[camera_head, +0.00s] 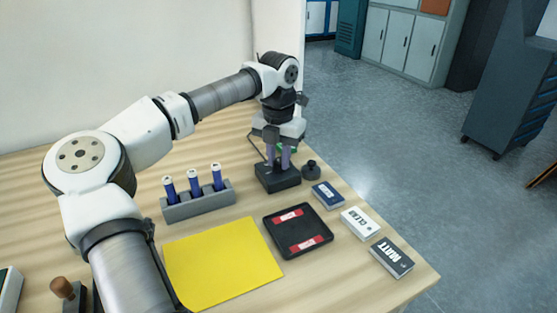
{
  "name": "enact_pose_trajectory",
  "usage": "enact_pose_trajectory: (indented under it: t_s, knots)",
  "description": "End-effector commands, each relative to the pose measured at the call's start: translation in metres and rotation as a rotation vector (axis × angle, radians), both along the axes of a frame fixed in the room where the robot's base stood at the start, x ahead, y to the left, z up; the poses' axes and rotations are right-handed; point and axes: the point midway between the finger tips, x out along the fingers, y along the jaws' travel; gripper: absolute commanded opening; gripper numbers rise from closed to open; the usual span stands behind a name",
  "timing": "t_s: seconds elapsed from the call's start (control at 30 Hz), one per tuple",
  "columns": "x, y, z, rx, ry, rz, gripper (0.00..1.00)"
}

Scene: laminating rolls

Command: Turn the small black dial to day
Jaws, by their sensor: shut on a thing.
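A black box (278,183) stands near the back edge of the wooden table. My gripper (278,167) points straight down over it, with its two grey fingers at the top of the box. The fingers are shut on the small black dial there. The dial itself is hidden between the fingers, so its markings and its setting cannot be read.
A round black knobbed piece (311,171) stands just right of the box. A grey rack (199,207) with blue-and-white rolls, a yellow sheet (222,264), a black tray (272,230) and labelled cards (361,223) lie nearer. Bare table separates them.

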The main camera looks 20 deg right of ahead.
Motion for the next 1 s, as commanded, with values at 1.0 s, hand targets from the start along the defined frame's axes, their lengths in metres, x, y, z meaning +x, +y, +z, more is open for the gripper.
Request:
enact_pose_trajectory:
  t_s: [1.0]
  knots:
    - [-0.0001, -0.0001, -0.0005, 0.0, 0.0, 0.787, 0.0]
